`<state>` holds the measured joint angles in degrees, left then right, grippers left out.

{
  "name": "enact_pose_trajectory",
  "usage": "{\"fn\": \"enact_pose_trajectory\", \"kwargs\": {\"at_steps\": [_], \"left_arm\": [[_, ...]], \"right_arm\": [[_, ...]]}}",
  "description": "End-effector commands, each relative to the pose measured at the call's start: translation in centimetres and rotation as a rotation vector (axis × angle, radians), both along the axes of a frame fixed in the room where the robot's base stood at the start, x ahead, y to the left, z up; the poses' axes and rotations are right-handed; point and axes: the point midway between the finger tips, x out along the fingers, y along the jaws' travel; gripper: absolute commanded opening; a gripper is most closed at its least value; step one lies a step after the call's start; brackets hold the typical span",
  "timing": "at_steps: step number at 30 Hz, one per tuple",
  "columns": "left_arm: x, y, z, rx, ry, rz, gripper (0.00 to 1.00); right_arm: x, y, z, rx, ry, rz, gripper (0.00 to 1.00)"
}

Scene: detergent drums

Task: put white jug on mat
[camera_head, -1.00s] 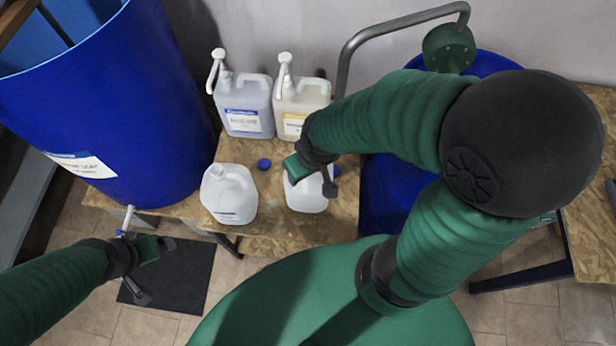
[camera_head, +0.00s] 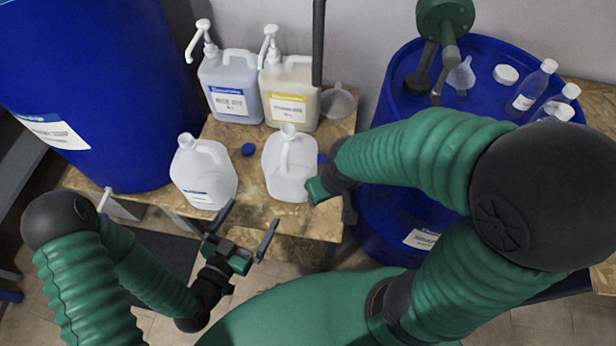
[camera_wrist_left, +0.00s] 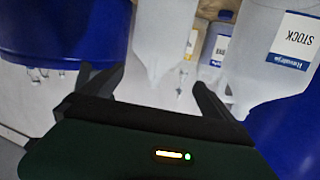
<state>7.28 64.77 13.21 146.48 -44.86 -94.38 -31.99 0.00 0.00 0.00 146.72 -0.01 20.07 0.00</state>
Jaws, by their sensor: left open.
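Two white jugs stand upright on the chipboard table: a left jug (camera_head: 204,174) and a right jug (camera_head: 288,172). My left gripper (camera_head: 246,229) is open and empty at the table's front edge, in front of the gap between them. Two pale jugs also show upside down in the left wrist view, one between the open fingers (camera_wrist_left: 150,95) and one at the right. My right gripper (camera_head: 321,187) is at the right jug's right side; its fingers are mostly hidden, so I cannot tell contact. The dark mat (camera_head: 172,251) lies on the floor, partly behind my left arm.
Two pump containers, blue-labelled (camera_head: 230,88) and yellow-labelled (camera_head: 290,93), stand behind the jugs. A blue cap (camera_head: 248,149) lies between the jugs. A large blue drum (camera_head: 100,90) stands left. Another blue drum (camera_head: 391,212) stands right, with small bottles (camera_head: 532,86) on top.

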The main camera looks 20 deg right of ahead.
Motion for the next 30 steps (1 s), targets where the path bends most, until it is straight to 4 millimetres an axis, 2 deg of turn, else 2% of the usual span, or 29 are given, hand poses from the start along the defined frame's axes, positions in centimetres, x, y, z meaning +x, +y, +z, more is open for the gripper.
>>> {"fn": "enact_pose_trajectory", "kwargs": {"at_steps": [1,5,8,14,18,19,21,26,30], "left_arm": [[-0.5,-0.1,-0.5,-0.059,-0.02,0.016,1.0],[-0.5,-0.3,0.5,-0.139,-0.065,0.04,1.0],[0.7,-1.2,0.3,-0.143,-0.075,0.042,1.0],[3.3,-4.0,-0.1,-0.141,-0.075,0.04,1.0],[5.7,-6.6,0.5,-0.141,-0.071,0.041,1.0],[6.1,-7.0,0.9,-0.14,-0.068,0.041,1.0],[6.9,-7.8,1.0,-0.139,-0.065,0.041,1.0],[8.3,-8.8,0.9,-0.14,-0.065,0.043,1.0],[10.5,-10.3,0.7,-0.141,-0.066,0.043,1.0]], "right_arm": [[0.0,0.0,-1.1,0.0,0.0,0.0,0.53],[0.0,0.0,-1.8,0.0,-0.001,0.0,0.53],[0.1,0.0,-3.4,0.0,-0.001,0.0,0.53],[0.0,0.0,-8.4,0.0,-0.001,0.0,0.53],[0.0,0.0,-9.7,0.0,-0.001,0.0,0.53],[0.0,0.0,-9.0,0.0,0.0,0.0,0.53],[0.0,0.0,-8.8,0.0,-0.001,0.0,0.53],[0.1,0.0,-8.9,0.0,-0.001,0.0,0.53],[0.0,0.0,-9.3,0.0,-0.001,0.0,0.53]]}}
